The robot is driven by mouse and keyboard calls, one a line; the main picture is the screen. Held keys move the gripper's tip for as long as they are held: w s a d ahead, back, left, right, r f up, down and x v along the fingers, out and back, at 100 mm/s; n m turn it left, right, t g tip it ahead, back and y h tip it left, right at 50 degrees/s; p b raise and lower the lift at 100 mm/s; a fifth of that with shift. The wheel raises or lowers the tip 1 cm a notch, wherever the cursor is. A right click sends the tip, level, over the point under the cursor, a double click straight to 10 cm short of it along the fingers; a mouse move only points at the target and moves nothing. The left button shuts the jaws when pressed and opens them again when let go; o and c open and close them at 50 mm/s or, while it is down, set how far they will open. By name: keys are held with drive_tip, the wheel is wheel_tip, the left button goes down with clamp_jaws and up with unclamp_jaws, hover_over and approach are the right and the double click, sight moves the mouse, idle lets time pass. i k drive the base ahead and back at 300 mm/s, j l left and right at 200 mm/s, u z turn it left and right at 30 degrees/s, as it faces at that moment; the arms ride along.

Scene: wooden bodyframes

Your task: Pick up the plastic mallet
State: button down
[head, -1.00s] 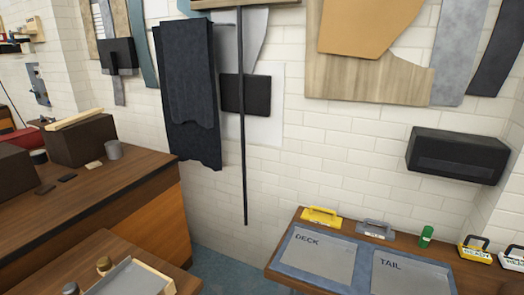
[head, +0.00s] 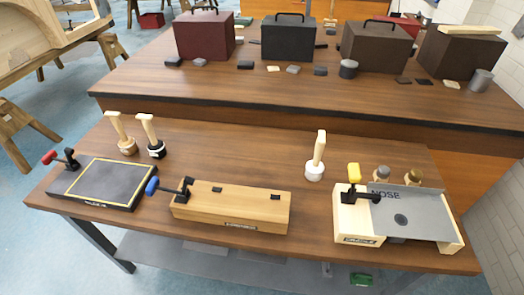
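Several small mallets stand head-down with pale wooden handles pointing up on the front wooden table (head: 250,165). One with a white head (head: 314,172) stands alone right of the table's middle and looks most like plastic. One with a black head (head: 157,150) and one with a light brown head (head: 127,145) stand close together at the left. The material of each head is hard to tell at this size. My gripper is not in view.
A black board with a red-handled clamp (head: 105,182), a wooden block with a blue-handled clamp (head: 235,208) and a fixture with a grey "NOSE" plate (head: 420,210) line the front edge. Behind is a bench with toolboxes (head: 285,40). Tabletop around the white-headed mallet is clear.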

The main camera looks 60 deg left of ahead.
sight(314, 169)
drive_tip(key=u, duration=1.25)
